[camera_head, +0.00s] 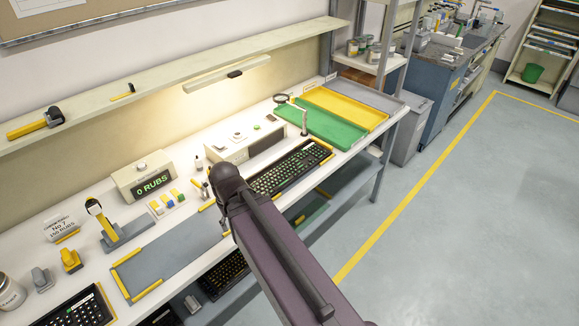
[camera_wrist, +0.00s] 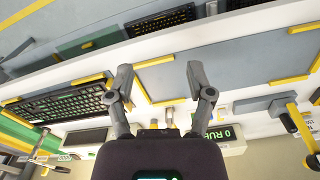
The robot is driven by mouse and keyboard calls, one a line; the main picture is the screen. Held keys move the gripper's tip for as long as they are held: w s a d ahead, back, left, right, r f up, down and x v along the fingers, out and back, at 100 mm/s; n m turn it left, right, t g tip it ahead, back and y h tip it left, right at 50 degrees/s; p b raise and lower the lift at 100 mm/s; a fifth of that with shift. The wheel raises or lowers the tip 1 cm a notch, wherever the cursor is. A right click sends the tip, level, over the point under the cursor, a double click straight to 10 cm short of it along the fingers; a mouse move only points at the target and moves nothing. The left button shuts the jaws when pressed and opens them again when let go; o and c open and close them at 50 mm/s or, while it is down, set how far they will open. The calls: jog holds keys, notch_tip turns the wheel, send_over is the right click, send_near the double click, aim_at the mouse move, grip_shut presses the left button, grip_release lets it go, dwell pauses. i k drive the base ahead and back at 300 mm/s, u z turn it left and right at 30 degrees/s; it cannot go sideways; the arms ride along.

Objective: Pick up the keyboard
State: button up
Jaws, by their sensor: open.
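A black keyboard (camera_head: 290,168) with green-marked keys lies on the white bench, right of the middle, between yellow edge strips. In the wrist view this keyboard (camera_wrist: 62,103) lies to the left of my gripper (camera_wrist: 160,72). In the head view my arm hides the gripper and part of the bench. Another keyboard (camera_head: 78,308) is cut off at the bottom left. More keyboards lie on the lower shelf, one of them (camera_head: 222,276) left of my arm.
A green tray (camera_head: 322,122) and a yellow tray (camera_head: 345,107) stand at the bench's right end. A magnifier stand (camera_head: 303,122) rises behind the keyboard. An upper shelf (camera_head: 170,88) overhangs the back.

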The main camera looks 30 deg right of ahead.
aim_at(274, 179)
jog(key=k, duration=0.65)
jog(key=z, duration=0.3)
jog(key=i, duration=1.4)
jog(key=z, duration=0.45)
